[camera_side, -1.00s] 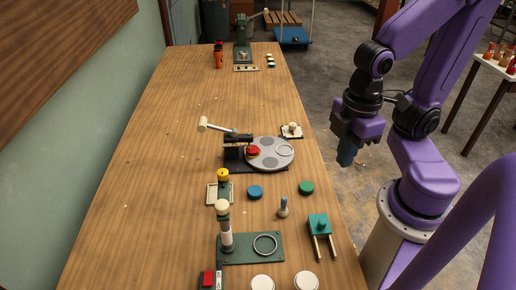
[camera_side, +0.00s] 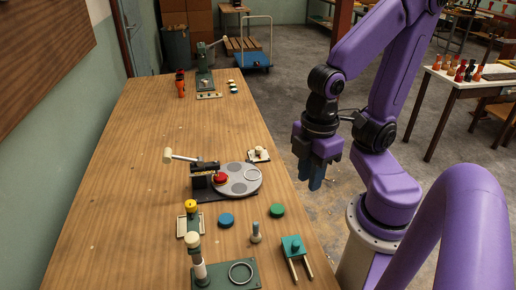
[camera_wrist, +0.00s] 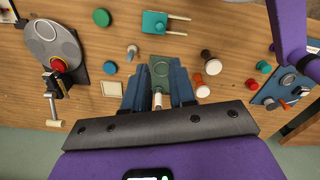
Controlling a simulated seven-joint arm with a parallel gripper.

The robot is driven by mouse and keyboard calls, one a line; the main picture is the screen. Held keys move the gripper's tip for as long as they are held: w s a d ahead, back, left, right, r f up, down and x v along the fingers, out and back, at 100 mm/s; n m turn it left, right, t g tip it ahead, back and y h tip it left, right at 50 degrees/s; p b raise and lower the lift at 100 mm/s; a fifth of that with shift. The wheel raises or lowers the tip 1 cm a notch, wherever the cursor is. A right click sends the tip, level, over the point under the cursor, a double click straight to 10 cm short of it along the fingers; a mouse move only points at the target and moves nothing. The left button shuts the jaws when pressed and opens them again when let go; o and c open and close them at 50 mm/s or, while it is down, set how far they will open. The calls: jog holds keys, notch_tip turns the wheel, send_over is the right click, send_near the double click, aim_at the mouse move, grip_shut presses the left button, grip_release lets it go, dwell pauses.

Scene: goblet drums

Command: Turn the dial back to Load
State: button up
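The dial (camera_side: 238,179) is a round grey plate with darker round spots, on a dark base at the table's right side. A pale ring lies on it, and a red piece (camera_side: 220,178) is at its left edge under a black press (camera_side: 202,179) with a pale-knobbed lever. In the wrist view the dial (camera_wrist: 46,40) is at upper left. I cannot read any Load mark. My gripper (camera_side: 315,177) hangs beyond the table's right edge, right of the dial and apart from it. In the wrist view its blue fingers (camera_wrist: 156,90) are apart with nothing gripped.
A small block with a pale knob (camera_side: 259,154) stands just behind the dial. Blue (camera_side: 226,220) and green (camera_side: 277,210) discs, a grey peg (camera_side: 256,234) and a teal two-pronged block (camera_side: 292,246) lie in front. The table's middle beyond the press is clear.

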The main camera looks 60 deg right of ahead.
jog(key=o, duration=0.5)
jog(key=shift+w+a, duration=0.15)
jog(key=shift+w, duration=0.3)
jog(key=shift+c, duration=0.2)
jog(key=w+d+m, duration=0.2)
jog(key=w+d, duration=0.1)
jog(key=w, duration=0.8)
jog(key=w+d+m, duration=0.1)
jog(key=w+d, duration=0.2)
jog(key=w, duration=0.8)
jog(key=m, duration=0.2)
send_over(258, 148)
notch_tip(258, 148, down, 7)
notch_tip(258, 148, down, 17)
jog(key=shift+d+r, duration=0.1)
jog(key=c, duration=1.1)
